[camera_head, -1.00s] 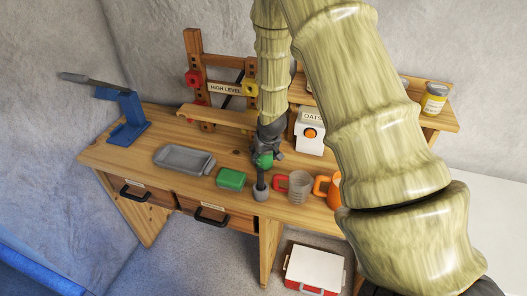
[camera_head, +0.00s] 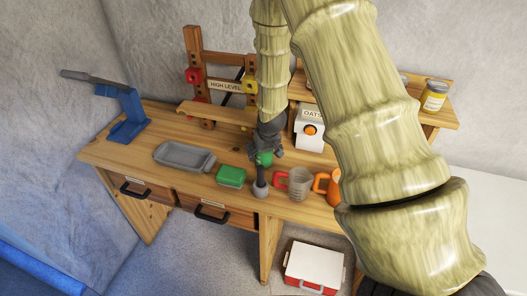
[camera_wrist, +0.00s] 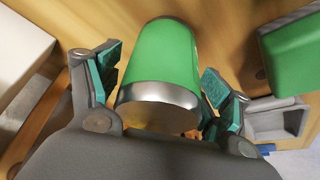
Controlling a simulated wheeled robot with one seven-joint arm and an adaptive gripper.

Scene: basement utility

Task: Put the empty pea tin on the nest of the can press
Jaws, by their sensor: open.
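The pea tin is a green can with a bare silver end; it fills the middle of the wrist view (camera_wrist: 163,55). In the head view only a green patch of it (camera_head: 264,159) shows below my gripper (camera_head: 268,148). My gripper's teal-padded fingers stand open on either side of the tin; in the wrist view a gap shows on the left, and whether the right finger touches is unclear. The can press (camera_head: 126,115), blue with a long grey lever, stands at the bench's left end. Its nest is too small to make out.
A grey tray (camera_head: 183,157) and green box (camera_head: 231,176) lie between press and gripper. A dark-handled tool (camera_head: 260,188), a grey cup (camera_head: 300,182) and an orange mug (camera_head: 333,188) stand in front. An oats box (camera_head: 309,141) and wooden rack (camera_head: 197,60) stand behind.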

